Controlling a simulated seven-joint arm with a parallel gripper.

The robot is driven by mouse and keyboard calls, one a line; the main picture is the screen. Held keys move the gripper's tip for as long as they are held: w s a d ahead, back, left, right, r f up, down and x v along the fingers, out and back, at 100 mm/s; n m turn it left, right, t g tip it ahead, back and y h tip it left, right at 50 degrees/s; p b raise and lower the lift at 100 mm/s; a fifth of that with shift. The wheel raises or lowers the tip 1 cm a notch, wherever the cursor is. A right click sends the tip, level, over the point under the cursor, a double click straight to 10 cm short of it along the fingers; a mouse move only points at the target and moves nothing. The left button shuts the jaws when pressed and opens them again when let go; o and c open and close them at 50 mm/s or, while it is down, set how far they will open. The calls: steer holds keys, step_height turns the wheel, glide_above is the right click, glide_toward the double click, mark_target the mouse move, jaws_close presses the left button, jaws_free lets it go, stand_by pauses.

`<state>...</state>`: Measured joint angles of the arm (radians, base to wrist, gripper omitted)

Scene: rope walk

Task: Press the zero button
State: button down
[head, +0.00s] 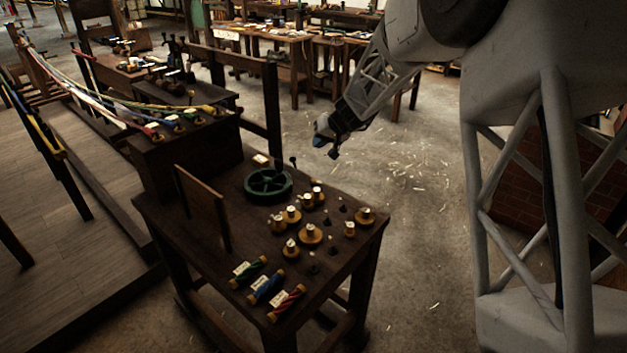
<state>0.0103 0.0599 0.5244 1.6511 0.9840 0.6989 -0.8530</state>
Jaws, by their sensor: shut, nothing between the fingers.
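My gripper (322,138) hangs at the end of my arm in the upper middle of the head view, in the air beyond the far right side of the dark wooden table (160,215). It is small and dark here, its fingers are closed, and nothing shows between them. No button marked zero can be made out. At the table's back edge are a small pale block (261,159) and a thin dark upright piece (293,162); I cannot tell whether either belongs to the button. A dark green spoked wheel (268,184) lies in front of them.
Several brass weights (310,234) and small dark pegs stand on the table's right half. Green, blue and red labelled rope spools (286,302) lie at the front. An upright board (203,207) stands at the left. Coloured ropes (100,95) run left.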

steer(key=t, duration=0.1)
glide_above(314, 181)
steer(key=w, duration=0.1)
step_height(314, 181, down, 8)
steer(key=shift+w+d+f+y, duration=0.1)
steer(key=shift+d+y, duration=0.15)
steer(key=shift+y, duration=0.05)
steer(key=shift+f, duration=0.15)
steer(key=shift+f, duration=4.2)
steer(key=shift+f, duration=0.95)
steer(key=shift+r, duration=0.9)
steer(key=shift+r, duration=0.1)
